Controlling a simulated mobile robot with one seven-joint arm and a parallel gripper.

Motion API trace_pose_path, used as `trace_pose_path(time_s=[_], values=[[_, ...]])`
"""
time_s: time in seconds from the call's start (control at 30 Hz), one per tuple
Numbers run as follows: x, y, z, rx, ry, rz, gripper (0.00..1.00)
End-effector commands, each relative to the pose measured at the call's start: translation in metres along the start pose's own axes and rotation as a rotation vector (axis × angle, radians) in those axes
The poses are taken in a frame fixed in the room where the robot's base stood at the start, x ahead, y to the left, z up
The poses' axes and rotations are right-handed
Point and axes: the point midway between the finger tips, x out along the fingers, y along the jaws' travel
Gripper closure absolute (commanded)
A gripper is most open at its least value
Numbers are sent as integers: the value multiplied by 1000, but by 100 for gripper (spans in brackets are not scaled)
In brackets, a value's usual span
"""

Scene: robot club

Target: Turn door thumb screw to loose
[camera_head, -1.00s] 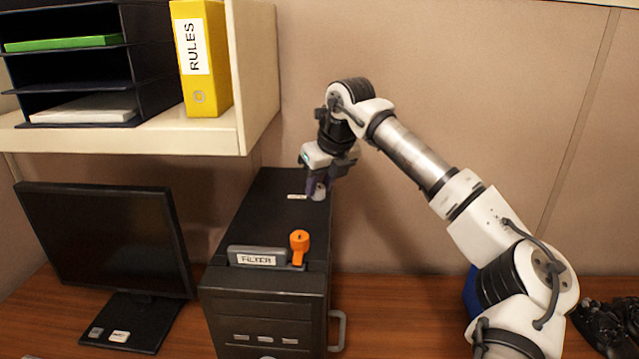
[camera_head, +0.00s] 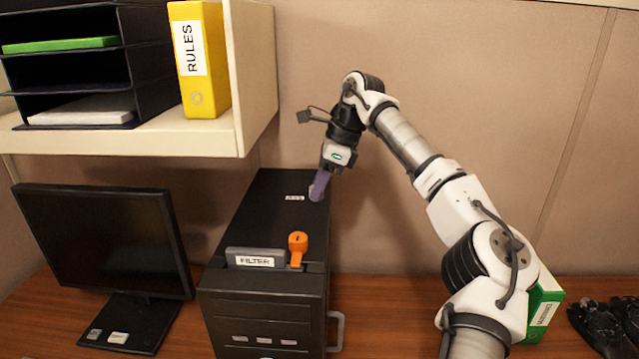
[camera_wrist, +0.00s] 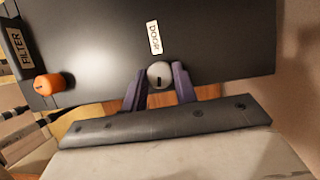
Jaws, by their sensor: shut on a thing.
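The door thumb screw (camera_wrist: 159,74) is a round grey knob with a dark mark, on the top of a black computer case (camera_head: 270,215), beside a white DOOR label (camera_wrist: 154,37). My gripper (camera_wrist: 159,80) has its purple fingers on either side of the knob, shut on it. In the head view my gripper (camera_head: 319,186) points down at the case's back right corner, and its finger mostly hides the screw. I cannot tell from the mark whether the screw is loose.
An orange knob (camera_head: 298,243) stands by the FILTER label (camera_head: 254,261) at the case's front. A monitor (camera_head: 100,240) is to the left. A shelf (camera_head: 190,140) with a yellow binder (camera_head: 200,60) overhangs the left. A green box (camera_head: 541,308) is behind my arm.

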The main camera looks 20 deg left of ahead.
Motion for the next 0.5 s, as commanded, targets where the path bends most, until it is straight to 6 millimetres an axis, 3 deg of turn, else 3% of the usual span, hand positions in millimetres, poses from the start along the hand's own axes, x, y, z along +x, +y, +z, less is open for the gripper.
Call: trace_pose_path(time_s=[0.5], values=[[-1,-2,0,-179,6,72,95]])
